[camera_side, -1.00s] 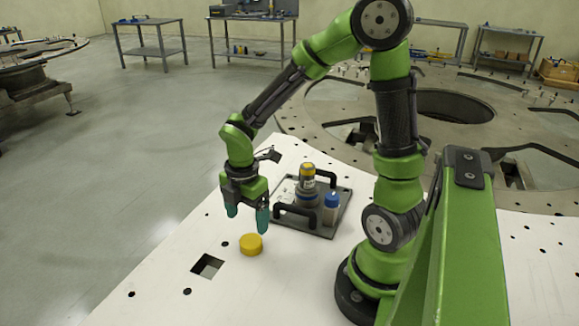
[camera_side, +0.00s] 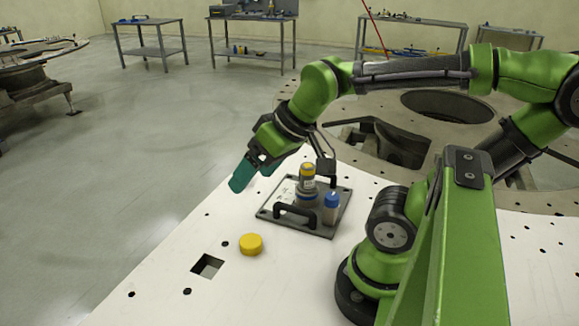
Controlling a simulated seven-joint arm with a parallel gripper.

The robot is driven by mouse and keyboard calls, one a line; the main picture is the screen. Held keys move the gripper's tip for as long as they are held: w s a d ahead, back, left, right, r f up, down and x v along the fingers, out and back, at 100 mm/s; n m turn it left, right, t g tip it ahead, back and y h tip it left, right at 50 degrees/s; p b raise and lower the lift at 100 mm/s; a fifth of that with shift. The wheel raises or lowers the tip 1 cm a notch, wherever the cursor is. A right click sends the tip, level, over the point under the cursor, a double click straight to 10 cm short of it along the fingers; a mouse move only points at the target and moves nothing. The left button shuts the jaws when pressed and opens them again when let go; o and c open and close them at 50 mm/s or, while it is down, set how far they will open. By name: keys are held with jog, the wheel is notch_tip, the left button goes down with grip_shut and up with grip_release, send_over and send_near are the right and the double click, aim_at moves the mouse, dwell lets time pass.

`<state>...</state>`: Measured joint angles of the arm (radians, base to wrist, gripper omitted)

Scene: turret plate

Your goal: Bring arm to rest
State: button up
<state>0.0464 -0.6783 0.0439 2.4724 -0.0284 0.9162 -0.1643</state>
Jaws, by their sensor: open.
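My gripper (camera_side: 254,177) is green with teal fingertips. It hangs in the air, tilted down to the left, above and left of the grey tray. Its jaws are open, and nothing shows between them. My arm is folded back, with the elbow at the right edge of the view. A yellow round cap or puck (camera_side: 251,244) lies on the white plate (camera_side: 165,270), apart from the gripper and below it in the picture.
A grey tray (camera_side: 322,230) with black handles holds a yellow-topped container (camera_side: 307,182) and a blue-capped white bottle (camera_side: 331,207). A square hole (camera_side: 207,266) opens in the plate. A green post (camera_side: 458,245) stands right of the tray. Workbenches line the far wall.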

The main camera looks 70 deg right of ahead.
jog(key=shift+s+a+r+m+t+y, duration=0.3)
jog(key=shift+s+r+m+t, duration=0.15)
jog(key=shift+m, duration=0.55)
jog(key=shift+w, duration=0.1)
dwell(0.4)
